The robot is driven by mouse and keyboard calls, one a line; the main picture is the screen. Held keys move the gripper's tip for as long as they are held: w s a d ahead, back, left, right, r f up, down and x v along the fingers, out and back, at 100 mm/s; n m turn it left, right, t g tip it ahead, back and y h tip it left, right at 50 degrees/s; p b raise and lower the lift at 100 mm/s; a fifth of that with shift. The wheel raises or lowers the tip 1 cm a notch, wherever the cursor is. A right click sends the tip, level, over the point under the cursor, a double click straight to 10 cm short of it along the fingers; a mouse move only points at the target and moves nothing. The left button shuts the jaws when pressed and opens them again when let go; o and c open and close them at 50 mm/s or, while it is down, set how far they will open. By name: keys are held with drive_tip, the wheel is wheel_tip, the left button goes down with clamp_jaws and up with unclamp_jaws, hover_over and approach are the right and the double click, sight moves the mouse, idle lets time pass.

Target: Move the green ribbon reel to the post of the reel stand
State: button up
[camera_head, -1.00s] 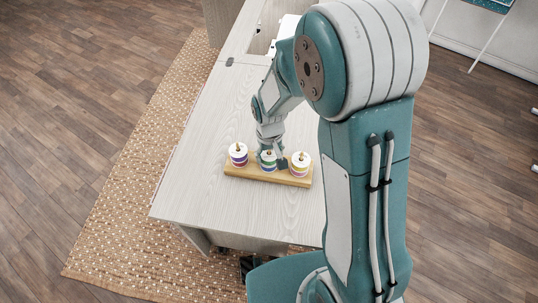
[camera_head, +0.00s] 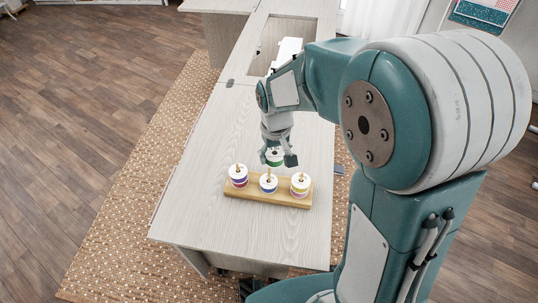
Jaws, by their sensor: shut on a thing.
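The green ribbon reel (camera_head: 274,160), with a white top, is held between the fingers of my gripper (camera_head: 277,158). My gripper is shut on it and holds it above and just behind the middle of the reel stand as pictured. The reel stand (camera_head: 247,194) is a wooden base with three posts. Its middle post (camera_head: 268,172) rises clear above a white and blue reel (camera_head: 268,187). The left post carries white, purple and red reels (camera_head: 239,180). The right post carries white, yellow and purple reels (camera_head: 300,188). The green reel's exact height is hard to tell.
The stand rests on a pale wood cabinet top (camera_head: 215,150), with free room left of and in front of it. A rectangular opening with a white machine (camera_head: 289,50) lies farther back. A small dark object (camera_head: 339,169) is at the right edge.

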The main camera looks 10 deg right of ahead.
drive_tip(key=d+r, duration=0.1)
drive_tip(key=d, duration=0.1)
drive_tip(key=s+d+r, duration=0.1)
drive_tip(key=d, duration=0.1)
drive_tip(key=s+d, duration=0.1)
drive_tip(key=d, duration=0.2)
drive_tip(key=shift+s+r, duration=0.2)
drive_tip(key=shift+r, duration=0.2)
wheel_tip(320, 180, down, 5)
drive_tip(key=shift+r, duration=0.2)
drive_tip(key=shift+s+d, duration=0.1)
drive_tip(key=shift+d, duration=0.05)
drive_tip(key=shift+f, duration=2.3)
drive_tip(key=o, duration=0.9)
drive_tip(key=shift+c, duration=0.2)
